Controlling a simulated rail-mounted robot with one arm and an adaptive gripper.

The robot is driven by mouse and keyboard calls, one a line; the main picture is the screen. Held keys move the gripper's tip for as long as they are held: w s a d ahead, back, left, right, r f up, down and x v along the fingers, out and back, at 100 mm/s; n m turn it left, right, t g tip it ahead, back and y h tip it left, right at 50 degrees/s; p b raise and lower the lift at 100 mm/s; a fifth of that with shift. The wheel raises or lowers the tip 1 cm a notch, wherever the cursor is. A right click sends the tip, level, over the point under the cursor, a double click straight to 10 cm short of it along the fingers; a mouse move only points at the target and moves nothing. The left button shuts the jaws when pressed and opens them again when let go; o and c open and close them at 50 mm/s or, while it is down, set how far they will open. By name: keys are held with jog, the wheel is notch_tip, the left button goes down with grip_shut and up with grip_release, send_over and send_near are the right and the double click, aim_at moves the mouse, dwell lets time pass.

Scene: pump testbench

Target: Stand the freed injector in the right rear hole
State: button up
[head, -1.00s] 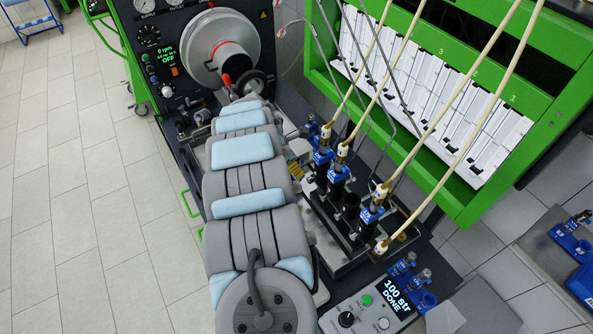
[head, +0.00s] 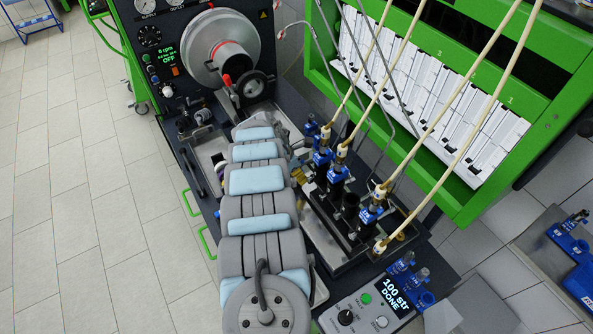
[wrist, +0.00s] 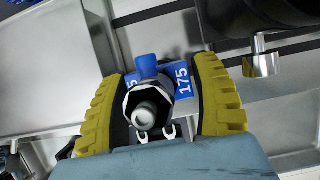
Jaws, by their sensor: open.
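In the wrist view an injector (wrist: 146,110) with a metal nut, a blue knob and a blue label reading 175 sits between the yellow fingers of my gripper (wrist: 165,105). The fingers are open on both sides of it. In the head view my gripper (head: 297,173) shows only as a bit of yellow behind my arm, left of the row of black holders. Blue-labelled injectors (head: 322,160) (head: 337,176) (head: 371,212) stand in that row. I cannot tell which one is in the wrist view. A blue rack (head: 427,299) at the lower right holds small injectors (head: 403,262).
Cream hoses (head: 455,115) and grey metal pipes run down over the holder row from the green frame (head: 450,205). A control box (head: 367,306) reading "100 str DONE" stands at the front.

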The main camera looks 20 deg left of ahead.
jog(key=c, duration=0.9)
